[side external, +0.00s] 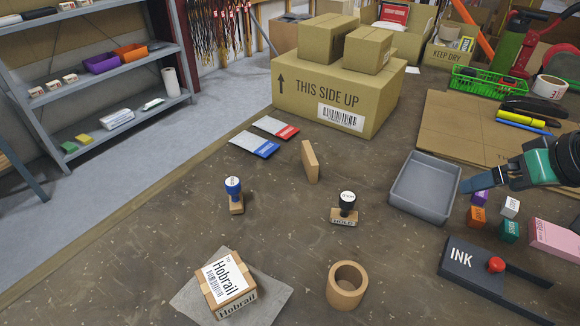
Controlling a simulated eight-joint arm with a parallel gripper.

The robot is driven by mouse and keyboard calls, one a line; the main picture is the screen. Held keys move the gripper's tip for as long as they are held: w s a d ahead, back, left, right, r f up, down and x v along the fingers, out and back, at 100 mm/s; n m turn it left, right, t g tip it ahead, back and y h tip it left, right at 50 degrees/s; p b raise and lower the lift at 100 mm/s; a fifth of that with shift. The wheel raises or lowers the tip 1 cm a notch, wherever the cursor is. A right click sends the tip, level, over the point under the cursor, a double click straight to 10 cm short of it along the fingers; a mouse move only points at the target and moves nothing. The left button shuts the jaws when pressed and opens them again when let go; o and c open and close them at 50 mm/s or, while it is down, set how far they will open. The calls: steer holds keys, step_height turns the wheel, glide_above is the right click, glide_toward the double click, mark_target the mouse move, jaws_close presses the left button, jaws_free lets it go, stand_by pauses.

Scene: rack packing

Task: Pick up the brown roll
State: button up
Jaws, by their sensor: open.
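The brown roll (348,285) stands on its flat end on the table at the front middle, with its round hole facing up. Nothing touches it. My gripper (472,184) is at the right, beside the right edge of the grey tray, well to the right of and behind the roll. It is open, and no object shows in it. Its two fingers overlap in this view.
The grey tray (426,189) is empty. A HOLD stamp (345,208) and a blue-topped stamp (234,195) stand behind the roll. A Hobrail box (227,284) is to its left; the INK pad (473,268) is to its right. Small coloured cubes sit near the gripper.

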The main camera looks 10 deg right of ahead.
steer(key=w+a+f+m+g+y, duration=0.2)
steer(key=a+m+g+y, duration=0.15)
steer(key=a, duration=0.25)
steer(key=m+g+y, duration=0.5)
steer(key=m+g, duration=0.1)
glide_toward(352, 274)
steer(key=shift+w+a+f+n, duration=0.25)
steer(key=shift+w+a+f, duration=0.7)
steer(key=shift+w+a, duration=0.2)
steer(key=s+a+f+g+y, duration=0.1)
steer(key=s+a+f+m+g+y, duration=0.1)
steer(key=g, duration=0.1)
steer(key=shift+s+a+f, duration=0.1)
steer(key=shift+f, duration=0.3)
steer(key=shift+s+a+f+m+g, duration=0.15)
steer(key=shift+s+f+m+g, duration=0.2)
steer(key=shift+g, duration=0.3)
steer(key=shift+s+a+f+y, duration=0.15)
steer(key=shift+s+a+y, duration=0.05)
steer(key=shift+y, duration=0.05)
steer(key=shift+x, duration=2.55)
